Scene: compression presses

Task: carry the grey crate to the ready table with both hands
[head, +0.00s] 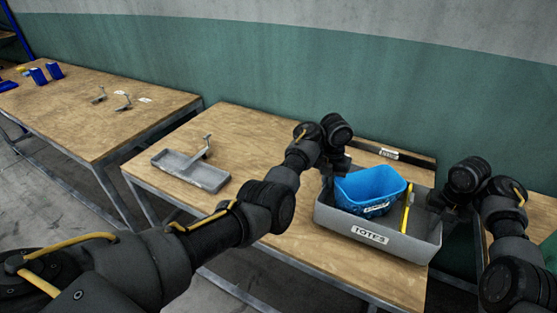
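The grey crate (335,218) rests at the right end of the near wooden table (262,135), with a white label reading "TOTES" on its front wall. A blue bin (372,188) and a yellow bar-like object (407,208) are inside it. My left gripper (335,170) is at the crate's left rear side, close to the wall. My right gripper (438,203) is at its right wall. The fingertips of both are dark and partly hidden, so I cannot tell whether they are closed on the walls. No table carries a readable "ready" mark.
A shallow grey tray (205,178) with a metal bracket lies on the near table's left part. Another wooden table (75,118) stands left, with brackets and blue items, across a narrow gap. A wooden surface (541,212) shows at the right. The wall runs behind.

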